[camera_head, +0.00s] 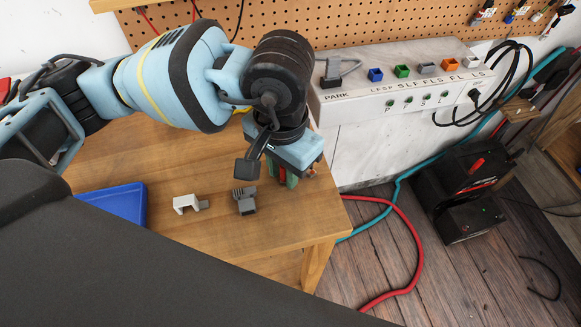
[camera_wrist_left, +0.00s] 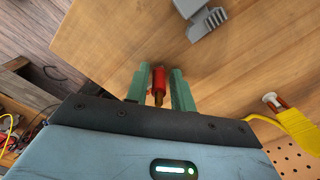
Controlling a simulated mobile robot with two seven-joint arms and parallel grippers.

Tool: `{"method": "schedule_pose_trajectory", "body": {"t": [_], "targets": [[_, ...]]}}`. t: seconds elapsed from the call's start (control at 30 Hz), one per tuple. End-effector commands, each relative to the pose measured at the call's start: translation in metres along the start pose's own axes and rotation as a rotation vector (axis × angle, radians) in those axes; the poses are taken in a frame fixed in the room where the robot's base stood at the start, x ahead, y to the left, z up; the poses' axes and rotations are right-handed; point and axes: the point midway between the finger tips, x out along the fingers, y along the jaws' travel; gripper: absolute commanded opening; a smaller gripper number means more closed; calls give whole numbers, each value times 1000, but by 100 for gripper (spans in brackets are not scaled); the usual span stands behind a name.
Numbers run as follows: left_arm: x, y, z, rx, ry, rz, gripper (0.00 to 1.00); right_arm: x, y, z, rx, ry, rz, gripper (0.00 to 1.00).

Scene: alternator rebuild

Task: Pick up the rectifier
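A dark grey block with fins (camera_head: 245,201), which looks like the rectifier, lies on the wooden table left of my left gripper (camera_head: 287,176). The finned block also shows in the left wrist view (camera_wrist_left: 200,18), beyond the fingertips near the top edge. My left gripper points down near the table's right end. Its green fingers (camera_wrist_left: 159,80) stand apart around a red cylinder with a brass-coloured end (camera_wrist_left: 158,82). Narrow gaps seem to show beside the cylinder; whether it is touched is hard to tell. My right gripper is in neither view.
A light grey bracket (camera_head: 188,203) and a blue tray (camera_head: 116,203) lie on the table (camera_head: 240,245) to the left. A white test bench (camera_head: 405,95) stands behind on the right. In the left wrist view, a yellow part (camera_wrist_left: 298,125) sits at the right. Bare table separates the parts.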

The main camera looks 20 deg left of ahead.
Motion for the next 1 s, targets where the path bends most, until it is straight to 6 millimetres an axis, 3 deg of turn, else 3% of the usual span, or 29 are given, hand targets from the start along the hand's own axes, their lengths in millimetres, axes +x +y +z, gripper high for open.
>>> {"method": "schedule_pose_trajectory", "body": {"t": [0.03, 0.17, 0.63, 0.9, 1.0], "targets": [[0, 0, 0, 0, 0, 0, 18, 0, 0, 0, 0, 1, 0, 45], [0, 0, 0, 0, 0, 0, 1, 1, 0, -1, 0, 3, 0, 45], [-6, 0, 0, 0, 2, 0, 0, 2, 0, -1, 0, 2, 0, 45], [-38, 0, -1, 1, 4, 1, 0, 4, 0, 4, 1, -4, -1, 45], [-36, 22, -6, 7, 0, 2, 0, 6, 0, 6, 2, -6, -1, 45]]}}
